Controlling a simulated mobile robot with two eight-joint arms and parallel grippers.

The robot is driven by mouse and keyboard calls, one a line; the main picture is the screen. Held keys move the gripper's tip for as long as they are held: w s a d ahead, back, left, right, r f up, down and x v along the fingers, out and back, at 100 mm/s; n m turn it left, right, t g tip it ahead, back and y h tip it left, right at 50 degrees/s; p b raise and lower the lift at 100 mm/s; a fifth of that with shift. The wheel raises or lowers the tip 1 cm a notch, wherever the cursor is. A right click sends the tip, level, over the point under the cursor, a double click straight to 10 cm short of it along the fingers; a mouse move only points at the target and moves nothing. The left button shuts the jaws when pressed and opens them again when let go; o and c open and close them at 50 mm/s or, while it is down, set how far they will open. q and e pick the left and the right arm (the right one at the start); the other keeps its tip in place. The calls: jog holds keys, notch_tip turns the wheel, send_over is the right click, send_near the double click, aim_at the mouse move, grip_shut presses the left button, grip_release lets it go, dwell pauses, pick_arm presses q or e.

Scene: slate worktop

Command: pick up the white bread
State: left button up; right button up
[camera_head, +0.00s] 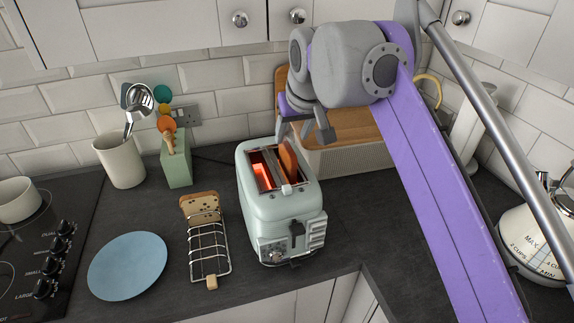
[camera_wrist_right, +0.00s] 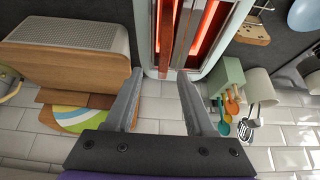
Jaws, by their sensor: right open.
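The pale green toaster (camera_head: 278,213) stands on the worktop, its slots glowing orange. A brown-crusted bread slice (camera_head: 288,160), which I take to be the white bread, stands upright in the right slot, its top sticking out. In the right wrist view the slice (camera_wrist_right: 166,28) shows edge-on in the toaster (camera_wrist_right: 150,40), beyond the fingertips. My right gripper (camera_head: 304,128) is open and empty, just behind and above the slice, apart from it. Its two fingers (camera_wrist_right: 157,76) show spread in the wrist view. My left gripper is not in view.
A wire toast rack (camera_head: 209,250) holds a dark-spotted slice (camera_head: 200,207) left of the toaster. A blue plate (camera_head: 127,265), a green block (camera_head: 177,165) and a utensil crock (camera_head: 120,160) stand further left. A bread bin (camera_head: 345,160) is behind right.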

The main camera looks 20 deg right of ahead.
aim_at(288, 146)
jog(key=x, duration=0.3)
jog(key=b+x, duration=0.1)
jog(key=shift+s+a+f, duration=0.25)
jog(key=shift+f, duration=0.05)
jog(key=shift+w+f, duration=0.35)
jog(key=shift+f, duration=0.1)
grip_shut()
